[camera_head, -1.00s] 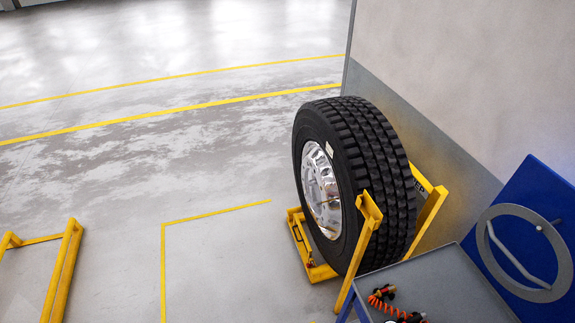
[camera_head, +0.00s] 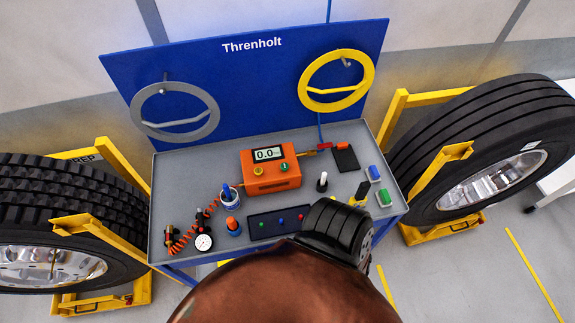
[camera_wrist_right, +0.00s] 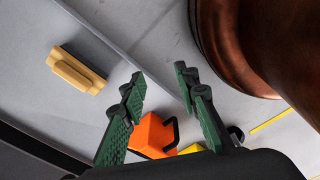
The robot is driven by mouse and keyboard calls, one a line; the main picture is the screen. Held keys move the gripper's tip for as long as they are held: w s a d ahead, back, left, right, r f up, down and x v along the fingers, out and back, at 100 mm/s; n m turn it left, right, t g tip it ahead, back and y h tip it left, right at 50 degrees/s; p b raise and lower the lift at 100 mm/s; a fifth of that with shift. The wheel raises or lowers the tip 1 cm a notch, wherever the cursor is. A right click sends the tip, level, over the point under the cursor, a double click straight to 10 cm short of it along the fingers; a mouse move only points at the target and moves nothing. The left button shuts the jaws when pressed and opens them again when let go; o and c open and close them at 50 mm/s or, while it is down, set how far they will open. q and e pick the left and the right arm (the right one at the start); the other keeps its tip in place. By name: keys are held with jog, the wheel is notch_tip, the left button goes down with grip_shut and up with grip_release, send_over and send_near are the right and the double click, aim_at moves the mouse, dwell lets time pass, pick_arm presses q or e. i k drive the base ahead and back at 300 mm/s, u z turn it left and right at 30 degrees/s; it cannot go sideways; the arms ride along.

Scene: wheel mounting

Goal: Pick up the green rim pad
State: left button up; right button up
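The green rim pad (camera_head: 384,197) lies near the right front edge of the grey tray bench (camera_head: 212,165) in the head view, just in front of a blue pad (camera_head: 374,173). My right gripper (camera_wrist_right: 159,73) shows in the right wrist view, with its two green-lined fingers spread apart and nothing between them. The green pad is not visible in the right wrist view, and neither gripper shows in the head view. My left gripper is out of view.
An orange gauge box (camera_head: 270,168) and small tools stand on the bench. Large tyres in yellow stands flank it, at left (camera_head: 70,205) and right (camera_head: 480,120). A dark ribbed round thing (camera_head: 335,225) overlaps its front edge. The wrist view shows a yellow block (camera_wrist_right: 75,72).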

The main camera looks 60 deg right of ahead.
aim_at(383, 199)
jog(key=z, duration=4.65)
